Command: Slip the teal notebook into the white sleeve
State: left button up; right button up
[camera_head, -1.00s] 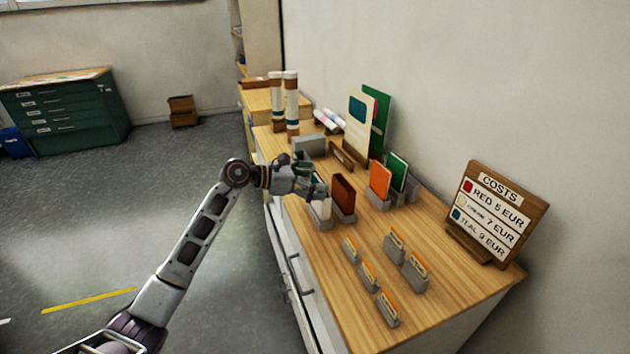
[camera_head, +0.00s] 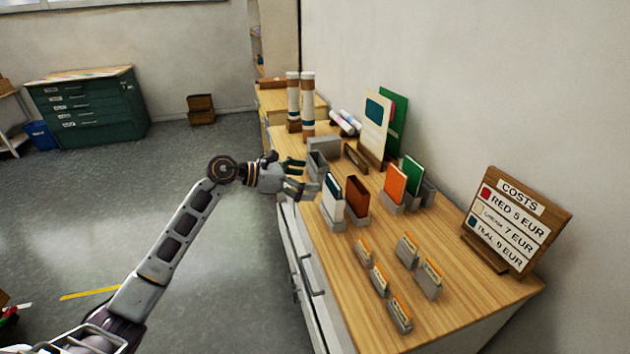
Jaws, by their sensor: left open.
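The white sleeve (camera_head: 331,207) stands upright in a small grey holder near the table's left edge. The teal notebook (camera_head: 336,180) shows as a dark teal strip at the sleeve's top and side; it appears to be inside, its lower part hidden by the white front. My left gripper (camera_head: 304,177) is open and empty, its fingers spread just left of and behind the sleeve, apart from it. My right gripper is not in view.
A brown sleeve (camera_head: 357,196) stands close to the right of the white one. An empty grey holder (camera_head: 317,166) is just behind my fingers. Orange (camera_head: 395,182) and green (camera_head: 412,173) items stand further right. Small card holders and a price sign (camera_head: 514,222) are in front.

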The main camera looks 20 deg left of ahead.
pick_arm(q)
jog(key=shift+s+a+r, duration=0.2)
jog(key=shift+s+a, duration=0.1)
jog(key=shift+a, duration=0.1)
jog(key=shift+r, duration=0.2)
dwell(0.7)
